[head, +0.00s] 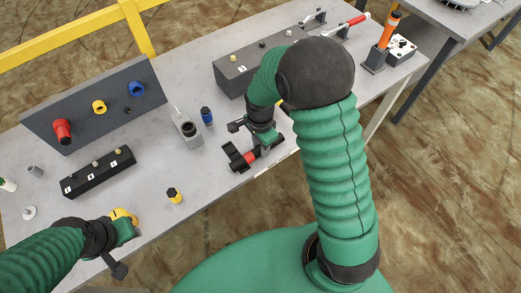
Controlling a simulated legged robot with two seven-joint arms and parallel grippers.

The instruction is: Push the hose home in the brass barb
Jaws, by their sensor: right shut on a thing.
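My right gripper (257,148) is low at the table's front edge, shut on a small red part (249,157) beside a black bracket (235,158). Whether this red part is the hose I cannot tell, as my wrist covers much of it. Small brass fittings stand on the long grey block (226,77) at the back, one of them at its left end (233,58). Others stand on the black numbered block (97,176) at the left. Which is the barb is unclear. My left gripper (128,226) is at the front left by a yellow part (123,214); its jaws are not clear.
A dark sloped panel (75,105) with red, yellow and blue fittings stands at the back left. A grey holder (187,130), a blue-capped piece (207,116) and a yellow-capped piece (174,196) stand mid-table. An orange tool (388,32) stands far right.

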